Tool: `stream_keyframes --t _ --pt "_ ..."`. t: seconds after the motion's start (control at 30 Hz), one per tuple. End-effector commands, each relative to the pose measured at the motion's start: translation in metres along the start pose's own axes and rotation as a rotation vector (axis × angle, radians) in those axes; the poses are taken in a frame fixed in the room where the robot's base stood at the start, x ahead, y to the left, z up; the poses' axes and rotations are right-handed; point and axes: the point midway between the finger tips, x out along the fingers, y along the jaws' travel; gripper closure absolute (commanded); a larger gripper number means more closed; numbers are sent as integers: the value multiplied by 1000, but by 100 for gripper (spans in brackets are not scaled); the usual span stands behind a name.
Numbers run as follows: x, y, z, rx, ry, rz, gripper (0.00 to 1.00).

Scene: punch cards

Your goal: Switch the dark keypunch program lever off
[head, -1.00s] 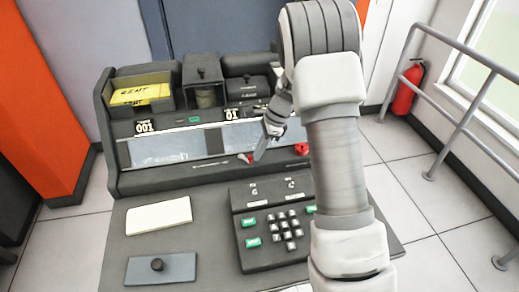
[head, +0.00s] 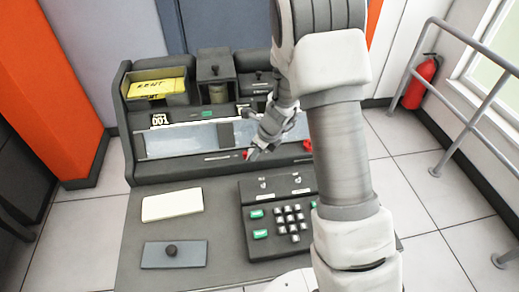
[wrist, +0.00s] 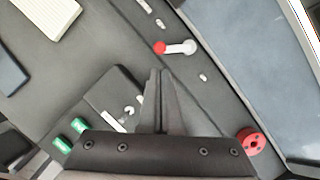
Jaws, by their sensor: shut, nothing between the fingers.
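The dark keypunch (head: 160,172) stands in front of me. Its program lever has a red tip (wrist: 160,48) and a pale arm (wrist: 180,47) on the dark strip below the window. In the head view the lever's red tip (head: 246,154) is partly hidden beside my gripper (head: 254,155). In the wrist view my gripper (wrist: 158,72) is shut and empty, its fingertips a short way from the red tip with a small gap seen between them. Whether they touch in depth I cannot tell.
A red round knob (wrist: 251,141) sits on the strip to the right of the lever. A keypad (head: 285,222) with green keys lies in front. A cream card stack (head: 172,204) and a grey plate with a black knob (head: 174,254) lie on the desk's left.

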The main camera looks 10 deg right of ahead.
Motion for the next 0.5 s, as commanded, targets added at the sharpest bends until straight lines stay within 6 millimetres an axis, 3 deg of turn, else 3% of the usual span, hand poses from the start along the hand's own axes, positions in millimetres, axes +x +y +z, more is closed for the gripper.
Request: stream_keyframes --t 0.5 --pt "1 -14 3 -3 0 1 100"
